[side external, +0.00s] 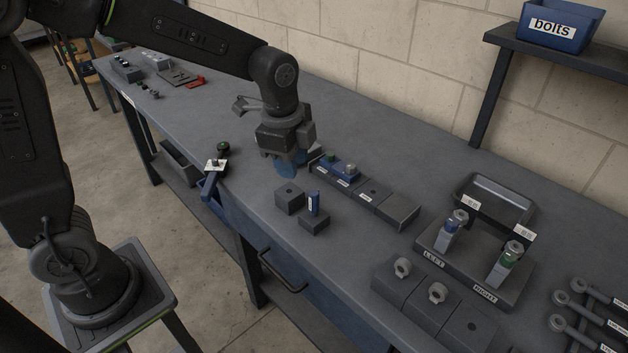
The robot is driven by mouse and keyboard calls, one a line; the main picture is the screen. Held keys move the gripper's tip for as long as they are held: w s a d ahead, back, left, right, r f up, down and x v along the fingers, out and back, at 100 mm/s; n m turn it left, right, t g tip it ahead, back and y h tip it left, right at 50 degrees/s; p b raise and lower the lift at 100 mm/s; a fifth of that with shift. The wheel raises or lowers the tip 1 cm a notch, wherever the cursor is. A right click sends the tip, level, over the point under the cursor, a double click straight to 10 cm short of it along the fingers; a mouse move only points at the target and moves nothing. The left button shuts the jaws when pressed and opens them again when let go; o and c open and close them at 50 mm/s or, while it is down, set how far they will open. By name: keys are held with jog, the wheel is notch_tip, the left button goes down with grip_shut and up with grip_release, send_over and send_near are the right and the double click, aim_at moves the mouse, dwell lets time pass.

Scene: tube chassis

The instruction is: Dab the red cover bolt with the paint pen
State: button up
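My gripper (287,165) points down over the middle of the bench, just left of a row of dark labelled blocks. Blue shows at its fingertips; I cannot tell if that is part of the fingers or a held thing. I cannot make out a red cover bolt.
The labelled row (372,190) holds small parts at its left end. A dark tray (495,198) lies behind the fixture (470,272). Ringed blocks (435,305) and several wrenches (590,310) are at front right. A blue-handled device (213,175) sits on the front edge.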

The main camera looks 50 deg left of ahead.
aim_at(314, 215)
jog(key=w+f+m, duration=0.1)
jog(key=f, duration=0.1)
jog(key=w+d+f+m+g, duration=0.1)
jog(key=f+m, duration=0.1)
jog(key=w+f+m, duration=0.1)
jog(key=w+f, duration=0.1)
jog(key=shift+d+f, duration=0.3)
jog(key=shift+f, duration=3.45)
grip_shut()
